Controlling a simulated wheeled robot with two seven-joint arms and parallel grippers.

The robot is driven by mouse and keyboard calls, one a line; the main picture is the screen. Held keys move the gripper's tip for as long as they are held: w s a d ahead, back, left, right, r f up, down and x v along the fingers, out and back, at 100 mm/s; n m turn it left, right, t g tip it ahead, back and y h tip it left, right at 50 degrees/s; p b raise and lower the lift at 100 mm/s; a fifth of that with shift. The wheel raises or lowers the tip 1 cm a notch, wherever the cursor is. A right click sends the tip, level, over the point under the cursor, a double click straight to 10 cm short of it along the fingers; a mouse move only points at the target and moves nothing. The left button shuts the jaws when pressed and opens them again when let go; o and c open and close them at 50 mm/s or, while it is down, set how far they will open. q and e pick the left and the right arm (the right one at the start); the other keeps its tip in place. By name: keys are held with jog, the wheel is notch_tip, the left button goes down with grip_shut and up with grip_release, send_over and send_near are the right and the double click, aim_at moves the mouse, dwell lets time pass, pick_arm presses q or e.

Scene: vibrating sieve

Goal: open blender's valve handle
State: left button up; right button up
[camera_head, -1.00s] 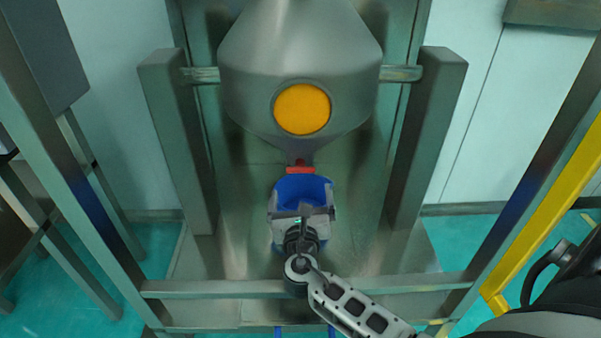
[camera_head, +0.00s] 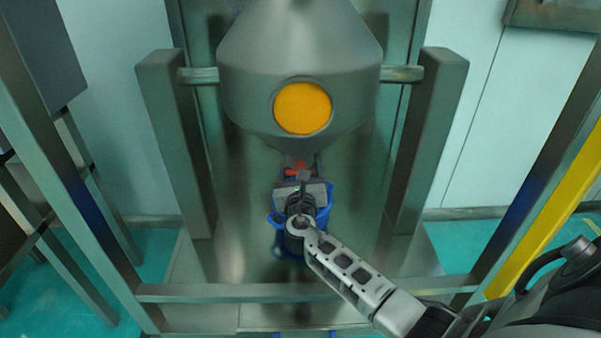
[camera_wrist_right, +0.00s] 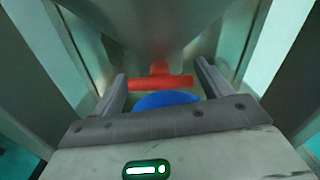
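The grey cone-shaped blender (camera_head: 300,60) with a round orange disc hangs in its frame in the head view. Its red valve handle (camera_wrist_right: 158,80) is a T shape at the bottom of the cone; it also shows small in the head view (camera_head: 298,166). My right gripper (camera_head: 300,172) is at the blender's outlet. In the right wrist view its two fingers (camera_wrist_right: 160,88) are apart, one on each side of the red handle's crossbar, with gaps visible. A blue bucket (camera_head: 278,216) is below, partly hidden by my right gripper. My left gripper is not in view.
Upright grey posts (camera_head: 175,140) stand on both sides of the blender. A horizontal metal bar (camera_head: 210,292) crosses in front, under my right arm. A yellow rail (camera_head: 545,225) runs along the right.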

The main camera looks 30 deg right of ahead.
jog(key=c, duration=0.3)
jog(key=m+b, duration=0.1)
jog(key=m, duration=0.2)
jog(key=shift+d+f, duration=0.1)
jog(key=shift+f, duration=0.05)
jog(key=shift+m, duration=1.4)
jog(key=o, duration=1)
jog(key=shift+s, duration=0.1)
jog(key=shift+c, duration=0.2)
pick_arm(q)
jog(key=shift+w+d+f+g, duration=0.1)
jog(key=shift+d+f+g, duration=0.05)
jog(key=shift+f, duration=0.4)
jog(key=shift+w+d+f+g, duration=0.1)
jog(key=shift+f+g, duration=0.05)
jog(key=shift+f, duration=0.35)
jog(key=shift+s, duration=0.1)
